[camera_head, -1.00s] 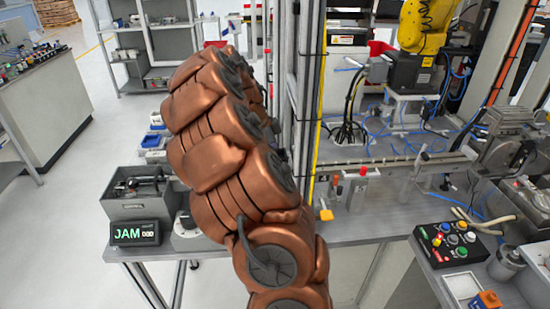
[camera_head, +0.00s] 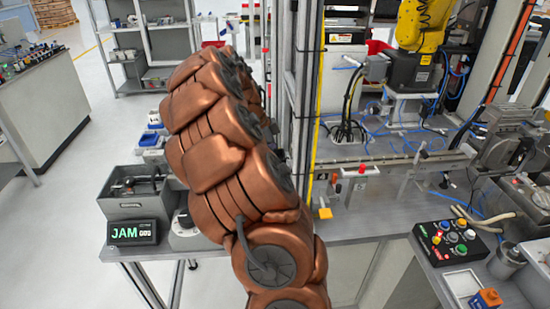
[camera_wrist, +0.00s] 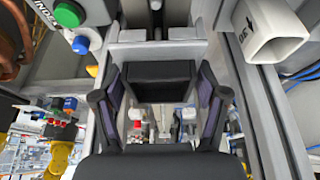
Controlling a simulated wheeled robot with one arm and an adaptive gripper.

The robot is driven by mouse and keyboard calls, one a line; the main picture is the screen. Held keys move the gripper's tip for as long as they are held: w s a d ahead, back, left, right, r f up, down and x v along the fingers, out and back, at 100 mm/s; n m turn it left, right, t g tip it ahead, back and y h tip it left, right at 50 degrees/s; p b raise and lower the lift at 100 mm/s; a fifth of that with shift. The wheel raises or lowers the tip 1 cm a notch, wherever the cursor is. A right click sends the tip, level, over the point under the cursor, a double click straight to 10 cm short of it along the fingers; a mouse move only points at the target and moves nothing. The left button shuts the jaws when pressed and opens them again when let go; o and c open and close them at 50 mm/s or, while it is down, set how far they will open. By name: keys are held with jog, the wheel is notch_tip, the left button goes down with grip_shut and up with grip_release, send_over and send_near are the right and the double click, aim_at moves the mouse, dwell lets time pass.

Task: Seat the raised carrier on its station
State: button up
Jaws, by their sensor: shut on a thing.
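My gripper (camera_wrist: 160,100) shows in the wrist view, with a dark finger with a purple pad on each side. It is shut on a black block (camera_wrist: 160,82) between the fingers, which I take to be part of the carrier. A grey slotted body (camera_wrist: 155,52) lies just beyond the block; I cannot tell whether it is the carrier or the station. The contact below the block is hidden. In the head view my copper-coloured arm covers my gripper and whatever it holds.
A grey rail (camera_head: 400,160) runs along the machine bench. A button box (camera_head: 452,241) stands at the right, a JAM display (camera_head: 133,232) and a grey bin (camera_head: 140,196) at the left. A white square tube (camera_wrist: 268,32) and green button (camera_wrist: 69,14) are close in the wrist view.

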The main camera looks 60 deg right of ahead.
jog(key=shift+f+b, duration=0.35)
jog(key=shift+b, duration=0.05)
dwell(0.4)
jog(key=o, duration=1.5)
jog(key=shift+c, duration=0.2)
jog(key=shift+r+p, duration=0.75)
jog(key=shift+r, duration=2.75)
